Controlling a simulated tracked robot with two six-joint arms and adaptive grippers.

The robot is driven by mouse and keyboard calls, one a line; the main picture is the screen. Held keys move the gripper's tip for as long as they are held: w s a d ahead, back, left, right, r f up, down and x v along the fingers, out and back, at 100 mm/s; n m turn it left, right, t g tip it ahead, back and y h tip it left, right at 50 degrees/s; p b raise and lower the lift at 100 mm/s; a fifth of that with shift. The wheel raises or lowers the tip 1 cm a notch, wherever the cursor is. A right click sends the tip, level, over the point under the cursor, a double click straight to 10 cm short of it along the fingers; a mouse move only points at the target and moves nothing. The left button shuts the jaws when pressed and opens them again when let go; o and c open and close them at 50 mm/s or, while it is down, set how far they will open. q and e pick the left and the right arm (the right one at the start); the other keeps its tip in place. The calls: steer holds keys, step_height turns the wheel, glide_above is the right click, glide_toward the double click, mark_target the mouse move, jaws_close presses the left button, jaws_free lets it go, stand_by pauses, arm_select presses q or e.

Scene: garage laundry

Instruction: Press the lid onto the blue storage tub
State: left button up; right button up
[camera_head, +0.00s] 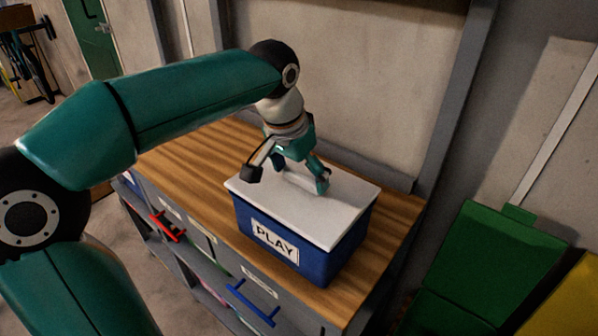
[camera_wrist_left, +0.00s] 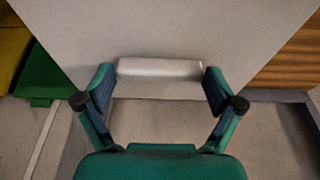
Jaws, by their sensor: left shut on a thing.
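The blue storage tub (camera_head: 290,243) stands on the wooden bench top, with a white PLAY label on its front. The white lid (camera_head: 330,209) lies over the tub's top and looks about level; I cannot tell whether its rim is fully seated. My left gripper (camera_head: 303,181) reaches down onto the lid from above. In the left wrist view, the fingers of my left gripper (camera_wrist_left: 160,80) are shut on the ends of the lid's raised white handle (camera_wrist_left: 160,67). The lid's surface (camera_wrist_left: 170,30) fills the top of that view. My right gripper is out of view.
The wooden bench top (camera_head: 190,160) has free room left of the tub and a narrow strip at right. Drawers with red (camera_head: 168,228) and blue (camera_head: 252,303) handles are below. The wall is close behind; green (camera_head: 490,265) and yellow (camera_head: 575,300) bins stand at right.

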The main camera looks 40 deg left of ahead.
arm_select(q)
steer(key=shift+f, duration=0.15)
stand_by(0.5)
steer(key=o, duration=0.8)
steer(key=shift+r+p, duration=3.2)
steer(key=shift+r, duration=0.35)
jaws_close()
